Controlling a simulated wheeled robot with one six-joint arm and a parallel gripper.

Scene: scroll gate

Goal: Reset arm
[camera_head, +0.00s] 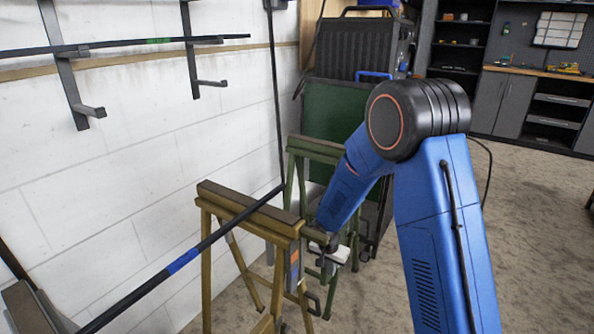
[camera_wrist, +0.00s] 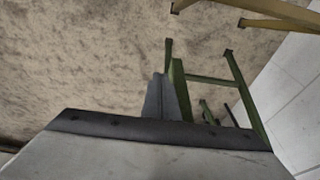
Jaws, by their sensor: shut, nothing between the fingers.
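My blue arm reaches down in the head view, and my gripper (camera_head: 326,262) hangs at its end, just right of the yellow sawhorse (camera_head: 248,208). The fingers are small and partly hidden there. In the wrist view my gripper (camera_wrist: 162,98) shows as a narrow grey shape beyond its pale body, shut and empty. A black rod with a blue band (camera_head: 183,262) lies across the yellow sawhorse, apart from my gripper.
A green sawhorse (camera_head: 316,148) stands behind my gripper; green legs also show in the wrist view (camera_wrist: 238,85). A black rod with a green band (camera_head: 130,43) rests on wall brackets (camera_head: 68,75). Dark cabinets (camera_head: 503,102) stand far right. The floor (camera_head: 535,220) at right is clear.

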